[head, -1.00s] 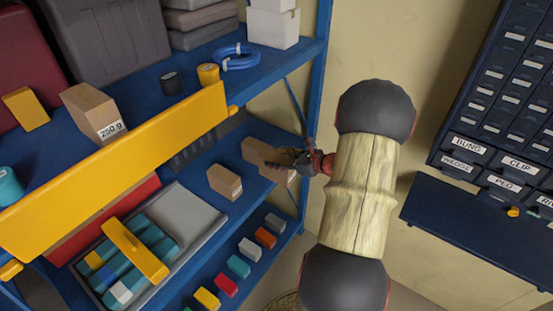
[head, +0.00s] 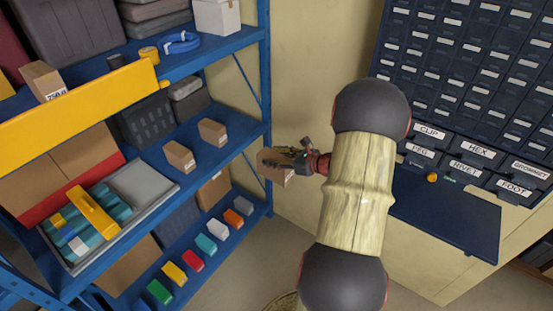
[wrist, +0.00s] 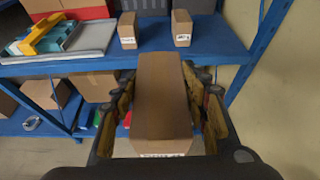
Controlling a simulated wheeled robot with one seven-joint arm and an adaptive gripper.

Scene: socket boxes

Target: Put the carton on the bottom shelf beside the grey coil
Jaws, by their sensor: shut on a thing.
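My gripper (head: 284,161) is shut on a brown carton (head: 268,166), held in the air to the right of the blue shelf unit, apart from it. In the wrist view the carton (wrist: 164,92) lies lengthwise between the fingers (wrist: 163,112), with a white label at its near end. The bottom shelf (wrist: 70,124) shows low in the wrist view. A grey coil (wrist: 32,123) lies there at the left. I cannot make out the grey coil in the head view.
Two smaller labelled cartons (head: 179,156) (head: 212,131) stand on the middle shelf. Coloured bins (head: 205,243) line the bottom shelf's front edge, with larger boxes behind. A blue post (head: 265,100) bounds the unit's right. A blue coil (head: 180,42) lies on the upper shelf; drawers (head: 455,75) stand right.

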